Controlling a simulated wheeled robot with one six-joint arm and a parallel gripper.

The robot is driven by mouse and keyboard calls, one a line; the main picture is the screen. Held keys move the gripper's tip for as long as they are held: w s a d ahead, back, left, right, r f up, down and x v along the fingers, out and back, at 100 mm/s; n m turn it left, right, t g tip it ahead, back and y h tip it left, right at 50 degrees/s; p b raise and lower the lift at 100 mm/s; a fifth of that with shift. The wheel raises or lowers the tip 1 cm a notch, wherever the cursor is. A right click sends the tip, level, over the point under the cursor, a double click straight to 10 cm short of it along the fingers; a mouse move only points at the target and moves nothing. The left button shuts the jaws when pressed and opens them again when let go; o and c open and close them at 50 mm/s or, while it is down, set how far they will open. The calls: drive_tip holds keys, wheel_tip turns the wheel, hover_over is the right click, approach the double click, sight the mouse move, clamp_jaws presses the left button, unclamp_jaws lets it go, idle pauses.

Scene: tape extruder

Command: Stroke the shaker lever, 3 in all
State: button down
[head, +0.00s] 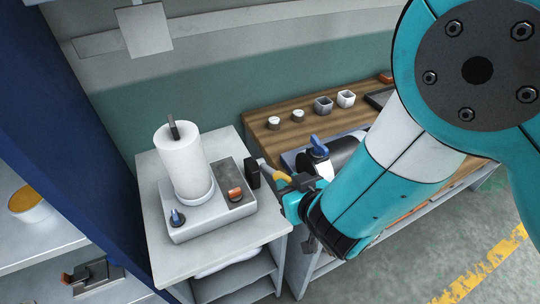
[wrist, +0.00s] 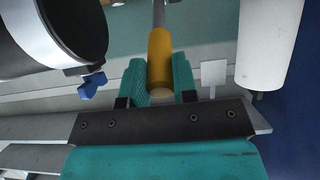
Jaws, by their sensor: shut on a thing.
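The lever's orange-yellow handle (head: 277,177) shows just right of the grey machine base. In the wrist view the handle (wrist: 160,50) stands between the two teal fingers, with a grey rod running on from its far end. My gripper (wrist: 159,75) is shut on this handle. In the head view my gripper (head: 294,186) is at the handle, and its fingers are partly hidden by my wrist. The grey base (head: 212,222) carries a tall white cylinder (head: 181,165), a blue knob and an orange switch. A black block (head: 252,173) sits by the base's right side.
A wooden-topped bench (head: 258,124) at the back right holds several small cups and knobs. A dark-mouthed cylinder with a blue clamp (head: 319,146) is close beside my gripper. A blue panel (head: 75,130) stands at left.

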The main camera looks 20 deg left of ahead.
drive_tip(key=shift+w+a+r+p, duration=0.4)
drive_tip(key=shift+r+p, duration=0.2)
drive_tip(key=shift+r, duration=0.1)
drive_tip(key=shift+w+a+r+p, duration=0.4)
drive_tip(key=shift+r+p, duration=0.25)
drive_tip(key=shift+w+a+r+p, duration=0.4)
drive_tip(key=shift+r+p, duration=0.2)
drive_tip(key=shift+r, duration=0.1)
drive_tip(key=shift+w+a+r, duration=0.25)
drive_tip(key=shift+a+r, duration=0.05)
drive_tip(key=shift+w+a+r+p, duration=0.3)
drive_tip(key=shift+r+p, duration=0.05)
drive_tip(key=shift+r, duration=0.05)
drive_tip(key=shift+w+a+r, duration=0.55)
drive_tip(key=shift+w+a, duration=0.05)
drive_tip(key=shift+a, duration=0.15)
drive_tip(key=c, duration=0.8)
unclamp_jaws()
drive_tip(key=shift+d+f, duration=0.1)
drive_tip(key=shift+f, duration=0.05)
drive_tip(key=shift+s, duration=0.1)
